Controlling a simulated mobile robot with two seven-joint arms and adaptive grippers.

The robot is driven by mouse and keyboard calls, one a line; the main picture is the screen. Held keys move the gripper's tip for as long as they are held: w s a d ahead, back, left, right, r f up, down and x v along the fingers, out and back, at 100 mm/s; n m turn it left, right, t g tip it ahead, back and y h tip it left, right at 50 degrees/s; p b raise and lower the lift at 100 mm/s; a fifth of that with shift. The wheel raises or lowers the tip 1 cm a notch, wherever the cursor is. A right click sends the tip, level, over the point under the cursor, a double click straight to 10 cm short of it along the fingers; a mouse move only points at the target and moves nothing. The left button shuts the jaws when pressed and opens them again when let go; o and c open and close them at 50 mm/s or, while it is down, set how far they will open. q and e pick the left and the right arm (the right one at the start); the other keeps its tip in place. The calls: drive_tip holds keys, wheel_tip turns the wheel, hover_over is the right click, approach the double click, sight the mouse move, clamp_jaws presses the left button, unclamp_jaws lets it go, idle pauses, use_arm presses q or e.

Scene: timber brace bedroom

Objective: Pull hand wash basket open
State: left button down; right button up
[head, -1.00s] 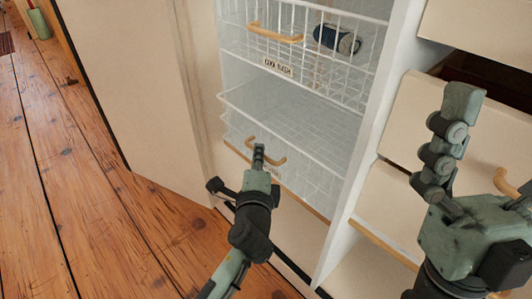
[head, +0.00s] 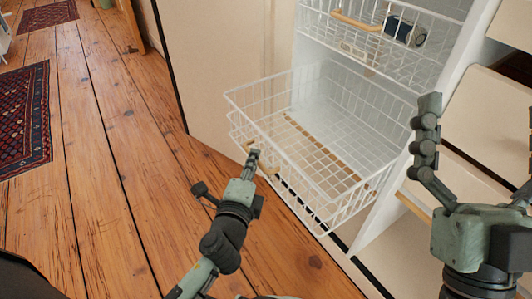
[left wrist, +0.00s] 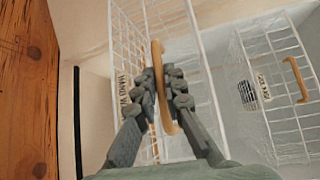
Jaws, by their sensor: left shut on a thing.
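The hand wash basket (head: 325,160) is a white wire basket, the lower one in the cabinet. It stands pulled out well over the floor and looks empty. Its wooden handle (left wrist: 157,57) and a label reading HAND WASH (left wrist: 124,90) show in the left wrist view. My left gripper (head: 254,155) is shut on that handle at the basket's front; in the left wrist view its fingers (left wrist: 161,85) close around the handle's middle. In the head view the gripper partly hides the handle. My right gripper (head: 478,125) is raised at the right, empty, its fingers apart; one is partly cut off by the frame edge.
An upper wire basket (head: 372,45) with a wooden handle (head: 356,20) holds a dark blue item (head: 405,31). Drawers (head: 480,120) are at right. The wooden floor (head: 110,190) is clear at left; a patterned rug (head: 25,120) lies there.

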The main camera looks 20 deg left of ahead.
use_arm(q)
drive_tip(key=shift+s+a, duration=0.45)
drive_tip(key=shift+s, duration=0.35)
drive_tip(key=c, duration=1.6)
unclamp_jaws()
drive_tip(key=shift+s, duration=0.1)
drive_tip(key=v, duration=1.2)
